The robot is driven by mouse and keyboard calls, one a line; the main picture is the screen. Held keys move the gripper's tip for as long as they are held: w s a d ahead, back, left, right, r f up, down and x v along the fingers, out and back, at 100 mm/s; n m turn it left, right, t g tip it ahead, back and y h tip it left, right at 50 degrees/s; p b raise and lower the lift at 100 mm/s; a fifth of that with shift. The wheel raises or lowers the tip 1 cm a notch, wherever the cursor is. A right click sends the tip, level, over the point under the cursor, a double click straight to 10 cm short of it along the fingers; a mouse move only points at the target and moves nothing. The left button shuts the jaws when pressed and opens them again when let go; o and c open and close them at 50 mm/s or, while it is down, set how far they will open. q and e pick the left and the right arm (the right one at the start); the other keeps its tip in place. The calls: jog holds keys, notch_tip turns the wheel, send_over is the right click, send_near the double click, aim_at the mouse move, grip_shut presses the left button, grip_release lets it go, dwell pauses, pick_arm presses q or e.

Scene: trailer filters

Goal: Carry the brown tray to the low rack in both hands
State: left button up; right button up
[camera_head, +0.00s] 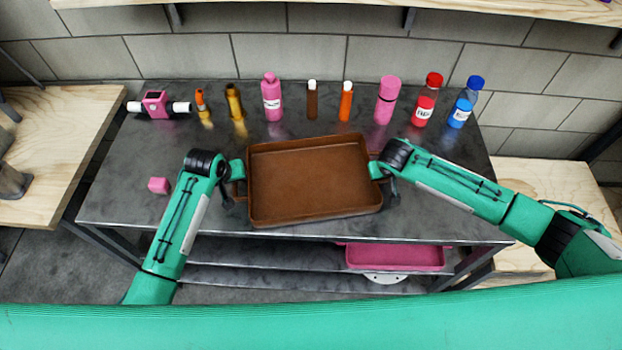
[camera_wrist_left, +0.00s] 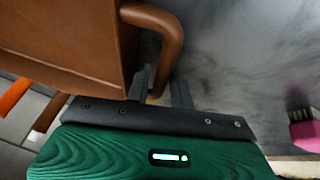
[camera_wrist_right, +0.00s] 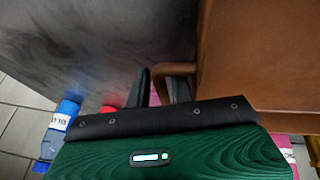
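The brown tray (camera_head: 315,180) is level, over the front middle of the dark metal table; I cannot tell whether it touches the top. It is empty and has a loop handle at each short end. My left gripper (camera_head: 238,185) is at its left handle, and the left wrist view shows the fingers close on both sides of the handle (camera_wrist_left: 167,45). My right gripper (camera_head: 380,172) is at the right handle, its fingers close about the handle (camera_wrist_right: 172,70) in the right wrist view. The low rack (camera_head: 300,252) shows partly below the table's front edge.
Several bottles and tubes, such as a pink bottle (camera_head: 271,100) and a blue-capped bottle (camera_head: 462,108), stand along the table's back.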

pick_arm(q)
grip_shut()
pick_arm(e)
grip_shut()
pick_arm(q)
jog(key=shift+r, duration=0.1)
pick_arm(e)
jog(key=shift+r, duration=0.1)
